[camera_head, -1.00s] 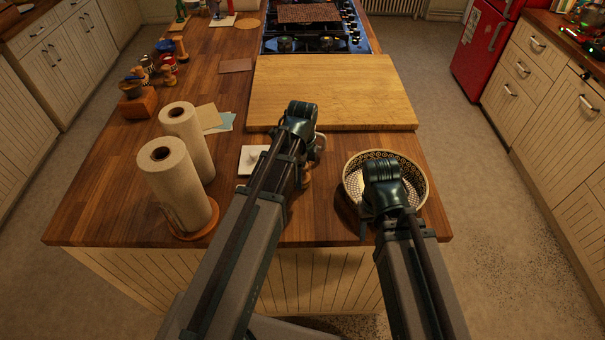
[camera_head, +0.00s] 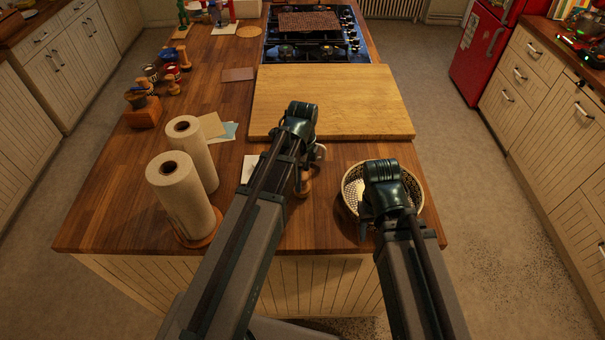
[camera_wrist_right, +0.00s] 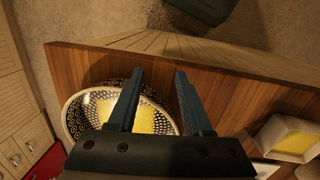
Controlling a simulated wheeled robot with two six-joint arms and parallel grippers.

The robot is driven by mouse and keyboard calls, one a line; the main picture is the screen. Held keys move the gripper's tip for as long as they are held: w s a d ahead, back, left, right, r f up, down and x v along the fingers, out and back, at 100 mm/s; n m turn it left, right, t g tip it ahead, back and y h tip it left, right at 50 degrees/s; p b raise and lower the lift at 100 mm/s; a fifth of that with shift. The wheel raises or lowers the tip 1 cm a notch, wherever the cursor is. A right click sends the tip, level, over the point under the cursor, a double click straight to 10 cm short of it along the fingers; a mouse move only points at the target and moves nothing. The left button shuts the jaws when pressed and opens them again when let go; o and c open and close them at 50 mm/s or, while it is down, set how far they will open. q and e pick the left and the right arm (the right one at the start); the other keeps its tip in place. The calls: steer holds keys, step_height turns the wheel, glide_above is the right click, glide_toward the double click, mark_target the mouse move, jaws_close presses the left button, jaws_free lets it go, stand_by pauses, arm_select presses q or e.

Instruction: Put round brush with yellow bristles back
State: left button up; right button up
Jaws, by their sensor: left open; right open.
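I cannot make out a round brush with yellow bristles for certain. A small wooden piece (camera_head: 304,185) shows beside my left arm, partly hidden; I cannot tell what it is. Wooden-handled items (camera_head: 172,85) stand at the left of the counter, too small to identify. My left gripper (camera_head: 318,154) is over the counter below the cutting board, open, its fingers mostly hidden by the arm. My right gripper (camera_wrist_right: 159,75) is open and empty. It is above the counter, in front of the patterned bowl (camera_head: 412,187), which also shows in the right wrist view (camera_wrist_right: 75,117).
Two paper rolls (camera_head: 183,195) stand left of my left arm. A cutting board (camera_head: 345,100) lies before the hob (camera_head: 325,48). A wooden block (camera_head: 143,115) stands at the left edge. A white square dish with yellow inside (camera_wrist_right: 289,138) shows in the right wrist view.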

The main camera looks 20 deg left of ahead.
arm_select(q)
step_height(320, 180, up, 8)
steer(key=p, duration=0.6)
steer(key=shift+f+p, duration=0.1)
steer(key=shift+p, duration=0.2)
steer(key=shift+s+d, duration=0.15)
steer(key=s+d+n+y, duration=0.1)
steer(key=s+d+n, duration=0.9)
steer(key=s+n, duration=0.4)
steer(key=shift+n, duration=0.4)
arm_select(e)
step_height(320, 180, up, 8)
steer(key=shift+f, duration=0.15)
arm_select(q)
step_height(320, 180, down, 10)
steer(key=b, duration=0.9)
steer(key=shift+r+b, duration=0.25)
steer(key=shift+b, duration=0.05)
steer(key=shift+r, duration=0.2)
arm_select(e)
step_height(320, 180, down, 9)
